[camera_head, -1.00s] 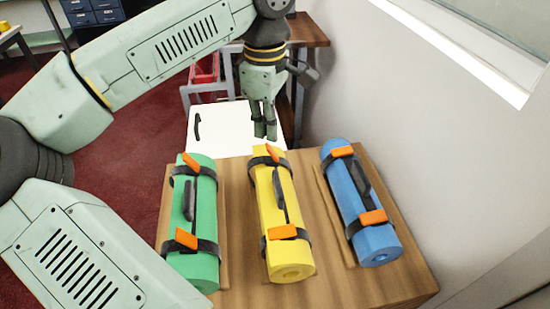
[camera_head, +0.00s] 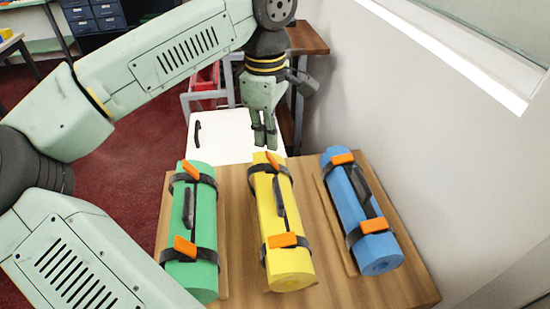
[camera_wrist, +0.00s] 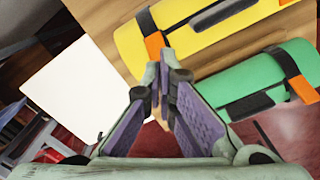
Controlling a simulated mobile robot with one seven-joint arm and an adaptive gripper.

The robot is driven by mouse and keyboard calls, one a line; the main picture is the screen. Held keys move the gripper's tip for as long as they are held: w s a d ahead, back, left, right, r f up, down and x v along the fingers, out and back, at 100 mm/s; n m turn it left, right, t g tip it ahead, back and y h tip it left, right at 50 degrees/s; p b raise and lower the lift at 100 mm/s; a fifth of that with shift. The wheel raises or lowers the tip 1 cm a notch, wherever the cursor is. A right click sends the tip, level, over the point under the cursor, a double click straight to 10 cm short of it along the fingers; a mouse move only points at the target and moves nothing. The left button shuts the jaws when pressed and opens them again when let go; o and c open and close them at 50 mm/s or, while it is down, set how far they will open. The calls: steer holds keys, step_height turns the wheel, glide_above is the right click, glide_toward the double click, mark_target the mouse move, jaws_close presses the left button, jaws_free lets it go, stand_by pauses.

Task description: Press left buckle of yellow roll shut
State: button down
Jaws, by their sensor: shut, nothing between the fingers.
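The yellow roll (camera_head: 268,207) lies on the wooden counter between a green and a blue roll, with two black straps. Its far orange buckle (camera_head: 272,162) stands tilted up from its strap; this buckle (camera_wrist: 154,46) is on the left in the wrist view. Its near orange buckle (camera_head: 283,240) lies across the other strap and looks flatter. My gripper (camera_head: 265,143) is shut and empty, pointing down just beyond the yellow roll's far end. In the wrist view my fingertips (camera_wrist: 160,76) appear just below the far buckle; I cannot tell whether they touch it.
The green roll (camera_head: 203,215) is left of the yellow one, with raised-looking orange buckles. The blue roll (camera_head: 349,198) is on the right, near the wall. A white panel (camera_head: 215,130) is beyond the counter (camera_head: 325,290). Bare wood separates the rolls.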

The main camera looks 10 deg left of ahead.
mark_target(264, 169)
steer(key=shift+f, duration=0.15)
stand_by(0.3)
steer(key=shift+f+b, duration=0.9)
steer(key=shift+f, duration=0.1)
steer(key=shift+r, duration=0.1)
steer(key=shift+s+a+f+b, duration=0.1)
steer(key=shift+a+f+b, duration=0.1)
steer(key=shift+f+b, duration=0.6)
steer(key=shift+a+f+b, duration=0.15)
steer(key=shift+f+b, duration=0.3)
steer(key=shift+f, duration=0.5)
steer(key=shift+r, duration=0.15)
step_height(264, 169, up, 8)
steer(key=p, duration=0.5)
steer(key=shift+p, duration=0.35)
